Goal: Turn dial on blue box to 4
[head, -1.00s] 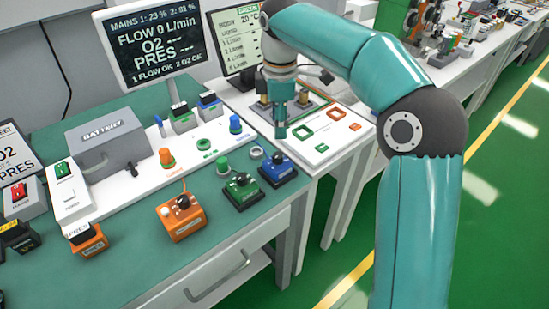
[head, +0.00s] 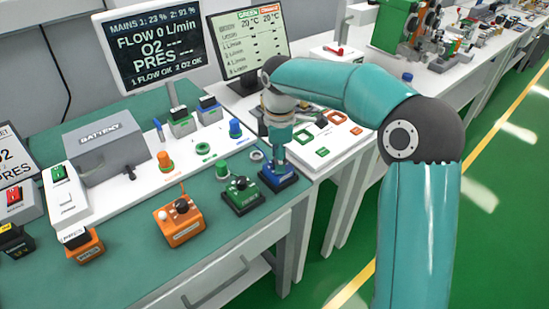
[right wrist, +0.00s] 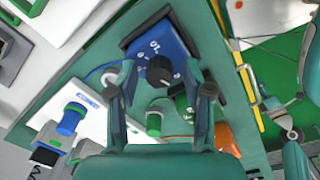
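The blue box (head: 279,180) sits on the green top of the cart near its right end, partly covered by my right gripper in the head view. In the right wrist view the blue box (right wrist: 148,45) shows a black dial (right wrist: 159,70) with white marks around it; I cannot read its setting. My right gripper (head: 279,160) is just above the box. In the right wrist view its two fingers (right wrist: 161,92) are apart, with the dial between and beyond them. I cannot tell whether they touch it. My left gripper is not in view.
A green box (head: 242,197) with a black knob stands close left of the blue box, and an orange box (head: 180,221) further left. Behind them, a white panel carries an orange knob (head: 166,162) and a blue knob (head: 235,129). Two monitors stand at the back.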

